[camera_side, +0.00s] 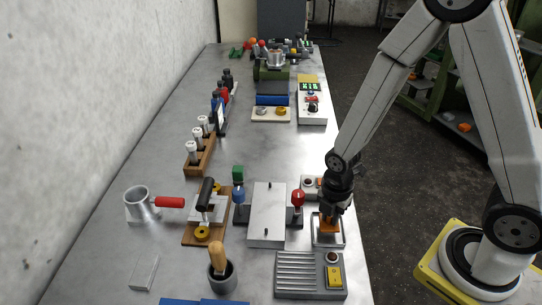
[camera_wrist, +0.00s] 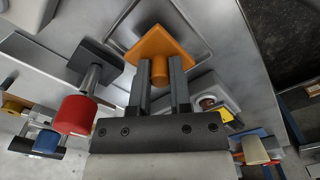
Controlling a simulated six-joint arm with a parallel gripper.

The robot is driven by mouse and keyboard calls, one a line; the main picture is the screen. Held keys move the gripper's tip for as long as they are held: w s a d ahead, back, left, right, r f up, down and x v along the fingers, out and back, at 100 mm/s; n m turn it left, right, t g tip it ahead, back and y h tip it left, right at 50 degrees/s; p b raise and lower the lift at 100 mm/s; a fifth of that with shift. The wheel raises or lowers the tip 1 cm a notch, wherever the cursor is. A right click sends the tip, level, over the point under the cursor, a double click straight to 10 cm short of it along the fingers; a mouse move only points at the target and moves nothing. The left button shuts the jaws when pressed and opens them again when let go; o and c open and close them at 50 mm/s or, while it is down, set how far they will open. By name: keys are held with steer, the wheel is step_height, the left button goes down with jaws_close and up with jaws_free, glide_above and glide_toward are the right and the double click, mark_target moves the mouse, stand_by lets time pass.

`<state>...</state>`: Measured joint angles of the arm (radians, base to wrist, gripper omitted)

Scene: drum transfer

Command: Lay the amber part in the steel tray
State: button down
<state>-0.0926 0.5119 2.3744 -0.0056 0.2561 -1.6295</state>
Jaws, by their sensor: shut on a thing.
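The amber part (camera_side: 328,225) is an orange block low over the steel tray (camera_side: 328,242) in the side view. The wrist view shows the amber part (camera_wrist: 158,50) as an orange square piece between the fingertips, over the steel tray (camera_wrist: 200,22). My gripper (camera_side: 331,212) points down and is shut on it; its two dark fingers show in the wrist view (camera_wrist: 160,72). I cannot tell whether the part touches the tray floor. The gripper hides some of the tray in the side view.
A red-knobbed post (camera_side: 298,204) and a grey metal box (camera_side: 267,212) stand left of the tray. A small button box (camera_side: 311,186) stands behind it, and a ribbed grey unit with a yellow switch (camera_side: 309,275) in front. The bench's right edge is close to the tray.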

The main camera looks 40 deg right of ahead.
steer(key=shift+f, duration=1)
steer(key=shift+f, duration=0.15)
steer(key=c, duration=0.6)
jaws_free()
steer(key=shift+o, duration=0.2)
steer(key=shift+r, duration=6.15)
